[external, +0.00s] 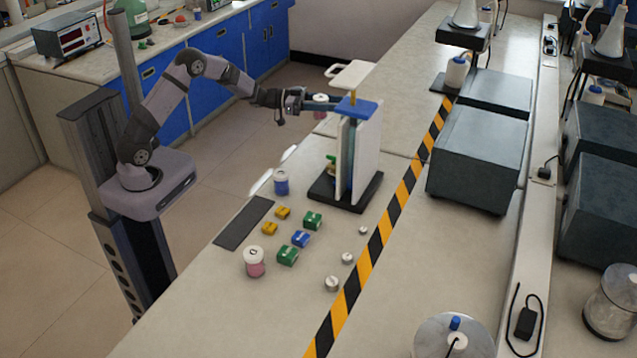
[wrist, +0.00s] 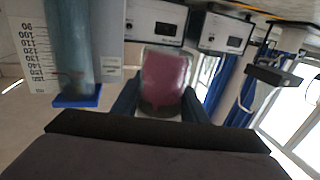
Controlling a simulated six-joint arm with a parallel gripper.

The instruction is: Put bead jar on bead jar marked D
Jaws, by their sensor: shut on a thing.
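My gripper (external: 312,105) is shut on a bead jar (external: 320,113) with pink contents and a white lid, held in the air behind the white upright stand. In the wrist view the jar (wrist: 163,78) sits between the two fingers of my gripper (wrist: 162,103). Another pink bead jar (external: 255,267) stands upright at the front of the bench; its white lid bears a dark round mark, too small to read surely as D. A jar with blue contents (external: 281,186) and a white lid stands further back, left of the stand.
The upright stand (external: 366,160) on a dark base is close to my gripper. Green, blue and yellow blocks (external: 300,238) and small metal weights (external: 332,283) lie near the front jar. A dark mat (external: 243,222) lies left. Striped tape (external: 377,245) borders the grey boxes (external: 480,155).

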